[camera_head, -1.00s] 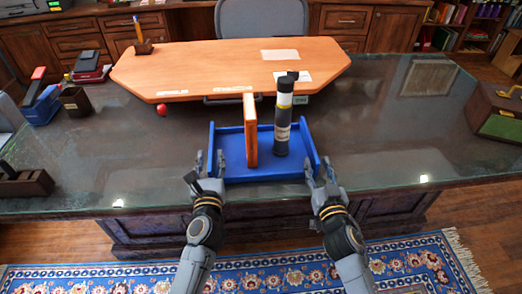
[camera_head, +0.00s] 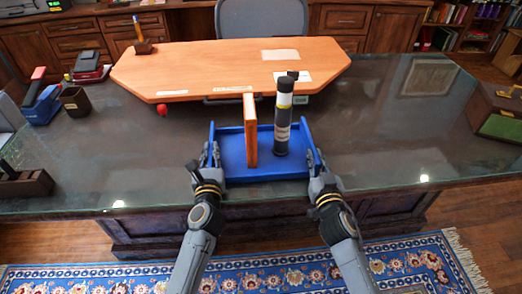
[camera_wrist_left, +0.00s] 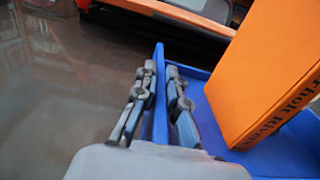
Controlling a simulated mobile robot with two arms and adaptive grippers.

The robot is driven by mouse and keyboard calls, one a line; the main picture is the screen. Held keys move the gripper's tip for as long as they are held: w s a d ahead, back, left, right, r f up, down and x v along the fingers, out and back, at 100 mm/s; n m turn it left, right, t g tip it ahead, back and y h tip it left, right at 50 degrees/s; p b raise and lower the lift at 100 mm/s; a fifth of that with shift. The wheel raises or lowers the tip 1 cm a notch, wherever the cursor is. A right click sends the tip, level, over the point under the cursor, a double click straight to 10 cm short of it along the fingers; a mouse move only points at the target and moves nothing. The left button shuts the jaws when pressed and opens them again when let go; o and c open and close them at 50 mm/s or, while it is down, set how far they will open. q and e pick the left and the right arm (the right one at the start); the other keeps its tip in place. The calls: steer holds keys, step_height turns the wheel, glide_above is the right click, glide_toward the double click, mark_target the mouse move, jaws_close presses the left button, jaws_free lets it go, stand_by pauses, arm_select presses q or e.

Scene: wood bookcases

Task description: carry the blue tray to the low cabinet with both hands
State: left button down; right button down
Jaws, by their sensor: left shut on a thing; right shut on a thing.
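The blue tray (camera_head: 276,170) rests on the glass-topped desk near its front edge. An upright orange book (camera_head: 251,132) and a tall dark bottle with pale bands (camera_head: 283,120) stand in it. My left gripper (camera_head: 211,156) is shut on the tray's left wall; in the left wrist view its fingers (camera_wrist_left: 160,95) lie on both sides of the blue wall (camera_wrist_left: 160,75), beside the orange book (camera_wrist_left: 265,70). My right gripper (camera_head: 318,160) is shut on the tray's right wall. The low cabinet cannot be clearly told apart among the wooden furniture.
An orange wooden board (camera_head: 220,70) lies behind the tray, with a small red ball (camera_head: 162,110) at its edge. A green-brown box (camera_head: 498,112) is at right. A patterned rug (camera_head: 270,275) lies in front.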

arm_select(q)
steer(key=shift+r, duration=0.15)
arm_select(e)
steer(key=shift+r, duration=0.2)
